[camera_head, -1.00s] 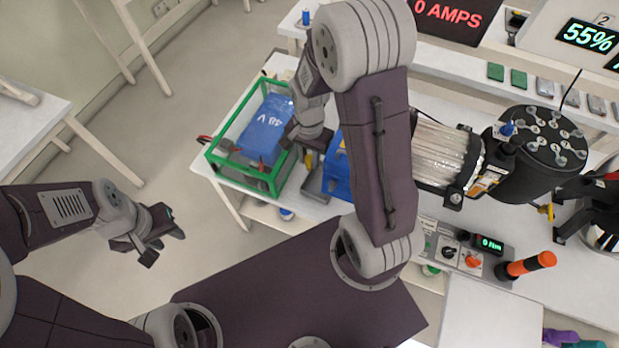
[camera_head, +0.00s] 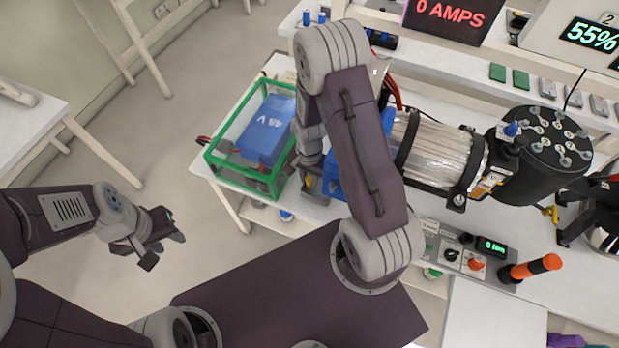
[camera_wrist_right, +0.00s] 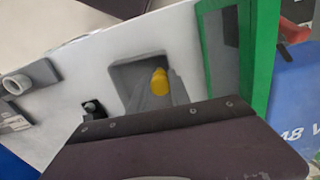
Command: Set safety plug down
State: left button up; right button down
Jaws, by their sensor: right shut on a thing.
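The safety plug (camera_wrist_right: 159,82), a small yellow piece, shows over a shallow grey tray (camera_wrist_right: 128,75) in the right wrist view. My right gripper (camera_head: 306,170) is shut on the plug, low over the white table beside the green-framed box. The fingers are mostly hidden by my wrist and arm, and I cannot tell whether the plug touches the tray floor. My left gripper (camera_head: 162,247) is open and empty, over the floor at the left, away from the table.
The green frame (camera_head: 240,181) holds a blue 48 V battery (camera_head: 266,130) directly left of my right gripper. A blue object (camera_head: 332,178) stands close on its right, partly behind my arm. A motor-like cylinder (camera_head: 440,150) lies further right on the table (camera_head: 445,100).

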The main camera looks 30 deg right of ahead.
aim_at(309, 179)
jog(key=shift+f, duration=0.15)
jog(key=c, duration=1.2)
grip_release()
jog(key=shift+r, duration=0.5)
notch_tip(309, 179, up, 12)
jog(key=p, duration=0.1)
jog(key=shift+f, duration=0.25)
